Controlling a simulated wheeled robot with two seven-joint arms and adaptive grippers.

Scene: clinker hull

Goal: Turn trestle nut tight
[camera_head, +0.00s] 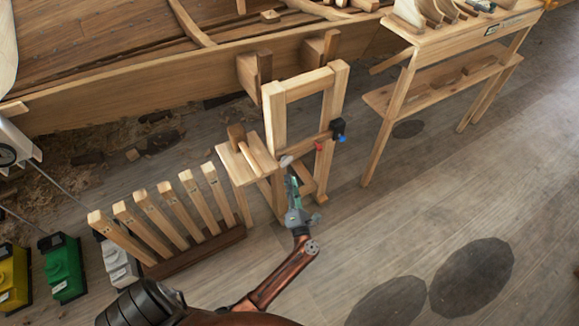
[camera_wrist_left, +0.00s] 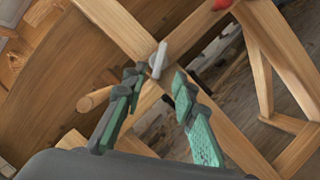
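The wooden trestle (camera_head: 275,120) stands upright against the hull, with a crossbar low on its frame. A small pale grey piece (camera_head: 286,161), which looks like the nut, shows at the trestle's lower left; it also shows in the left wrist view (camera_wrist_left: 158,60) as an elongated, tilted piece against the wood. My left gripper (camera_head: 289,178) is just below it. In the left wrist view its green-padded fingers (camera_wrist_left: 156,80) are apart with nothing between them, and the grey piece lies just beyond the tips. Whether they touch it I cannot tell. My right gripper is not in view.
A black and blue fitting (camera_head: 338,129) and a red knob (camera_head: 318,147) sit on the trestle's right side. A rack of upright wooden pieces (camera_head: 195,250) stands left of my arm. A wooden bench (camera_head: 430,95) stands at right.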

